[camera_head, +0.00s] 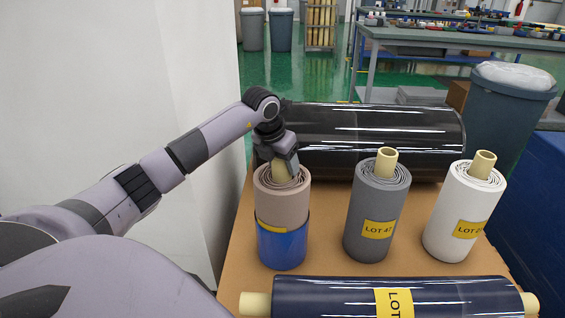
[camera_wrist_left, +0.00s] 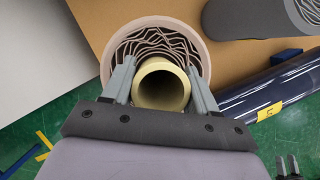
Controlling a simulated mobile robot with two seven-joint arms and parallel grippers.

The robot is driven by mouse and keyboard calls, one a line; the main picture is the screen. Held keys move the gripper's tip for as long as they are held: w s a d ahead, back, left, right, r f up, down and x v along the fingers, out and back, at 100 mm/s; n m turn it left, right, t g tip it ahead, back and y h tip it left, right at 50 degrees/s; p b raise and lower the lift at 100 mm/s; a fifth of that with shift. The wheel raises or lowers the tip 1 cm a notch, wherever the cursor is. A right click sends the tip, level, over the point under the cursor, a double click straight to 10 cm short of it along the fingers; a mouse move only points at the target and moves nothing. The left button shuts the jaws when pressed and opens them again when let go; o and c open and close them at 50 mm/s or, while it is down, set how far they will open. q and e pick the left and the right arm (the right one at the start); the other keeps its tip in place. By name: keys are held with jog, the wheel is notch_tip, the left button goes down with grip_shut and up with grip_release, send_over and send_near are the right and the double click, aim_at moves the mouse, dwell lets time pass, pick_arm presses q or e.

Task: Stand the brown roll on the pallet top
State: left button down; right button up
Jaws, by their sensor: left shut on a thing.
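The brown roll (camera_head: 282,205) stands upright at the left of the tan pallet top (camera_head: 330,262) in the head view. A shiny blue band or sleeve (camera_head: 282,246) surrounds its lower part and hides its base, so I cannot tell what the base rests on. My left gripper (camera_head: 283,170) reaches down to its top. In the left wrist view, the fingers (camera_wrist_left: 160,85) sit on both sides of the pale core (camera_wrist_left: 162,88), shut on it inside the roll's winding. A dark two-pronged part (camera_wrist_left: 288,168) at the lower right may be my right gripper; its state is unclear.
A grey roll (camera_head: 375,215) and a white roll (camera_head: 462,213) stand to the right. A large black roll (camera_head: 370,140) lies behind, a navy roll (camera_head: 350,298) in front. Bare surface separates the standing rolls. A white wall (camera_head: 110,90) is left; a bin (camera_head: 507,100) is at back right.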

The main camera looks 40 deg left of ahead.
pick_arm(q)
jog(key=shift+c, duration=1.5)
grip_release()
jog(key=p+v, duration=0.1)
jog(key=v, duration=1.1)
jog(key=shift+p, duration=0.3)
